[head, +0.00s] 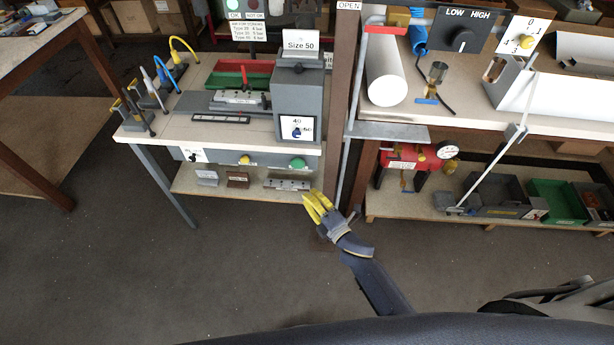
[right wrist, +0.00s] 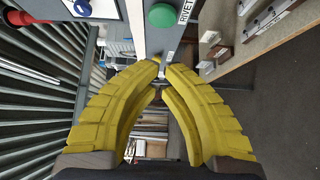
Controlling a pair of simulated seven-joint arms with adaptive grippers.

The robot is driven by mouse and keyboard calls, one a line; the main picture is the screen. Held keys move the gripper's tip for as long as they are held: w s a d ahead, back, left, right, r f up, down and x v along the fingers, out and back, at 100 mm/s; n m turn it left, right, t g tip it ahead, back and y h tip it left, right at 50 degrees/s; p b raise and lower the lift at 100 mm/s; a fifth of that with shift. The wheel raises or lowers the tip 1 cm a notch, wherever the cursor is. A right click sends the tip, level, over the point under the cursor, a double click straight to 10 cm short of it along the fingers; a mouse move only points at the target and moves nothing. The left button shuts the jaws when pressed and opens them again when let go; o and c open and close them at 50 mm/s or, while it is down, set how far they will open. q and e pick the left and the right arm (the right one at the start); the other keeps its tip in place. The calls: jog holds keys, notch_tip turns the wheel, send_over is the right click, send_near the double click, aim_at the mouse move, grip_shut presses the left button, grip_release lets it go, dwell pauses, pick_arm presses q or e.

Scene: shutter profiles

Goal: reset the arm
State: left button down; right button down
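My right gripper (head: 313,203), with yellow fingers, hangs in front of the workbench, beside the brown post and near the lower shelf. Its arm reaches up from the bottom of the head view. In the right wrist view the fingers (right wrist: 163,66) curve inward and their tips nearly meet, with nothing visible between them. The grey bench front with a green button (right wrist: 162,15) lies just beyond the fingertips; the green button also shows in the head view (head: 298,163). My left gripper is not in view.
The left workbench (head: 170,135) carries a grey machine (head: 300,100) marked Size 50 and several small tools. A right bench holds a white roll (head: 385,75); its lower shelf holds a red unit (head: 408,157) and a green bin (head: 556,200). The floor (head: 200,270) in front is clear.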

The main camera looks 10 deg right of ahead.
jog(key=s+d+f+m+g+h, duration=0.2)
jog(key=s+d+f+m, duration=0.2)
jog(key=f, duration=0.6)
jog(key=s+d+f+m+g+h, duration=0.25)
jog(key=s+f+m, duration=0.25)
jog(key=f, duration=0.4)
jog(key=s+d+f+m+g+h, duration=0.2)
jog(key=s+d+f+m, duration=0.2)
jog(key=f, duration=0.6)
jog(key=s+d+f+m+g, duration=0.2)
jog(key=s+f, duration=0.3)
jog(key=s, duration=0.7)
jog(key=s+d+f+m+g+h, duration=0.1)
jog(key=s+f, duration=0.5)
jog(key=s, duration=0.7)
jog(key=s+d+f+m+g, duration=0.3)
jog(key=s+d+f+g, duration=0.1)
jog(key=s, duration=0.8)
jog(key=shift+s+f+g, duration=0.35)
jog(key=shift+f+g, duration=0.1)
jog(key=shift+f, duration=0.45)
jog(key=shift+a+h, duration=0.1)
jog(key=shift+h, duration=0.15)
